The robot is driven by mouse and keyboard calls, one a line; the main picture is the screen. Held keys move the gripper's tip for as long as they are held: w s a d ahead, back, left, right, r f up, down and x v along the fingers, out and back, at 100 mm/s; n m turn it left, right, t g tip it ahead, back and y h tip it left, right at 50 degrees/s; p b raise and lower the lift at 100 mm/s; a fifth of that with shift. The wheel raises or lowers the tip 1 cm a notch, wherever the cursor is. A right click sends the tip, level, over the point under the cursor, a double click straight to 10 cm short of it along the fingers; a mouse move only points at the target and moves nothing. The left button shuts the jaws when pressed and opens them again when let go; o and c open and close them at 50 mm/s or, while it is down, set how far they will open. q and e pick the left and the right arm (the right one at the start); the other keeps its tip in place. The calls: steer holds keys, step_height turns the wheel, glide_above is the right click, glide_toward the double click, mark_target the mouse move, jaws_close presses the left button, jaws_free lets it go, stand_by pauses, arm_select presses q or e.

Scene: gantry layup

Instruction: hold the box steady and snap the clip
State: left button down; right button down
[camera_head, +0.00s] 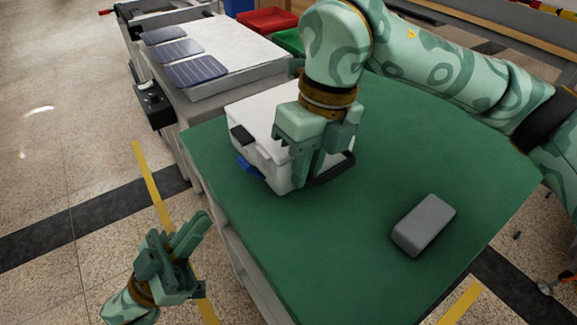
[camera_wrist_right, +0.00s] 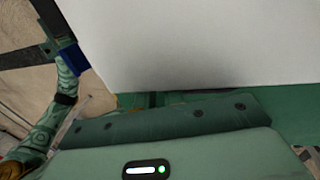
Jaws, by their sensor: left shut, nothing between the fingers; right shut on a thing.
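A white box (camera_head: 262,108) stands on the green table top (camera_head: 390,130). It has a dark latch (camera_head: 241,135) and a black handle (camera_head: 333,169) low on its front. A blue clip (camera_head: 248,168) hangs at the box's left side; it also shows in the right wrist view (camera_wrist_right: 73,60). My right gripper (camera_head: 303,172) points down at the box's front, beside the handle, shut on part of the box. Its fingers hide the exact grip. My left gripper (camera_head: 192,228) is shut and empty, off the table's left edge, apart from the box and clip.
A grey block (camera_head: 423,225) lies on the table at the right. A bench with several dark panels (camera_head: 194,71) stands behind the box at the left. Red (camera_head: 267,20) and green bins are at the back. The table's front is clear.

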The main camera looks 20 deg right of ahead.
arm_select(q)
steer(key=a+f+n, duration=0.1)
steer(key=n, duration=1)
steer(key=s+a+f+n, duration=0.1)
steer(key=n, duration=1.1)
steer(key=a+f+n, duration=0.1)
steer(key=a+n, duration=0.1)
steer(key=n, duration=1)
steer(key=shift+s, duration=0.2)
